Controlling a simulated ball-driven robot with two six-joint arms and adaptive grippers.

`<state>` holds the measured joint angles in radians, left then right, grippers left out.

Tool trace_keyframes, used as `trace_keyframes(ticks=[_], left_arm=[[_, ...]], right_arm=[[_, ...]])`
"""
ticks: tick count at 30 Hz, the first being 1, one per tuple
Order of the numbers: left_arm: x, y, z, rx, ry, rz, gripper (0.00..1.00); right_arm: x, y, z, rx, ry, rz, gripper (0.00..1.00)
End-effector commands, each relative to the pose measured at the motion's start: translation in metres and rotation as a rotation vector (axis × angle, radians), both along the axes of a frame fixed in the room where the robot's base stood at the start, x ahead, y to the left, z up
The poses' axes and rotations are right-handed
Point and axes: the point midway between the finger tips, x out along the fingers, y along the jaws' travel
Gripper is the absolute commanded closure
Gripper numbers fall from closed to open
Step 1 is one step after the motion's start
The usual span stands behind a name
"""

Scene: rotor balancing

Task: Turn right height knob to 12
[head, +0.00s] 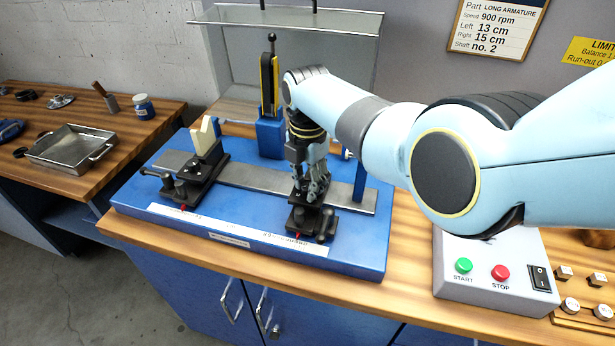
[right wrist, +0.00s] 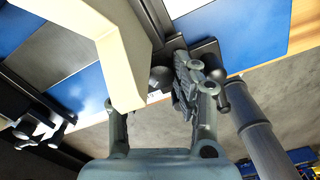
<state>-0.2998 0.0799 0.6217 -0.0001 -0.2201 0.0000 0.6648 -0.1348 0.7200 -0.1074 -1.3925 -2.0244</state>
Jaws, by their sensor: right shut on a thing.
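The right pedestal (head: 310,222) is a black carriage on the front right of the blue balancing machine base (head: 250,236). My right gripper (head: 313,190) points down onto it and hides most of its upper part. In the right wrist view my right gripper (right wrist: 162,95) has its fingers closed about the knob area, beside a cream V-shaped support (right wrist: 127,60). A dark ribbed part (right wrist: 186,88) shows by the right-hand finger. The right height knob is largely covered, and its setting cannot be read. My left gripper is out of view.
The left pedestal (head: 195,180) carries a cream support (head: 206,136). A yellow and black upright (head: 269,85) stands behind. The control box (head: 490,270) with START and STOP buttons is at the front right. A metal tray (head: 70,148) lies on the left bench. A card (head: 493,27) reads Right 15 cm.

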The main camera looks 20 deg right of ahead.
Motion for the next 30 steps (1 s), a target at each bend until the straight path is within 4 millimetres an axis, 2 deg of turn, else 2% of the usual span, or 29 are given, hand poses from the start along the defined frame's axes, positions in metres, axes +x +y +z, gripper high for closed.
trace_keyframes(ticks=[3,11,12,17,26,30], left_arm=[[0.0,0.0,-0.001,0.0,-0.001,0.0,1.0],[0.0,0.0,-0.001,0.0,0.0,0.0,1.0],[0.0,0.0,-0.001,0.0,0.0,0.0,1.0],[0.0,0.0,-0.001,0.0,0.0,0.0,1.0],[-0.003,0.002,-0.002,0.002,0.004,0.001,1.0],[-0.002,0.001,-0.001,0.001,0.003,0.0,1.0]], right_arm=[[0.001,-0.001,-0.001,0.0,-0.001,-0.052,1.0],[0.001,-0.001,-0.001,-0.001,-0.002,-0.057,1.0],[0.001,-0.001,-0.001,0.0,-0.001,-0.056,0.68],[0.001,0.0,-0.001,0.0,-0.001,-0.055,0.49],[0.001,0.0,0.001,0.0,-0.002,-0.054,0.49],[0.001,0.0,0.015,0.0,-0.004,-0.054,0.49]])
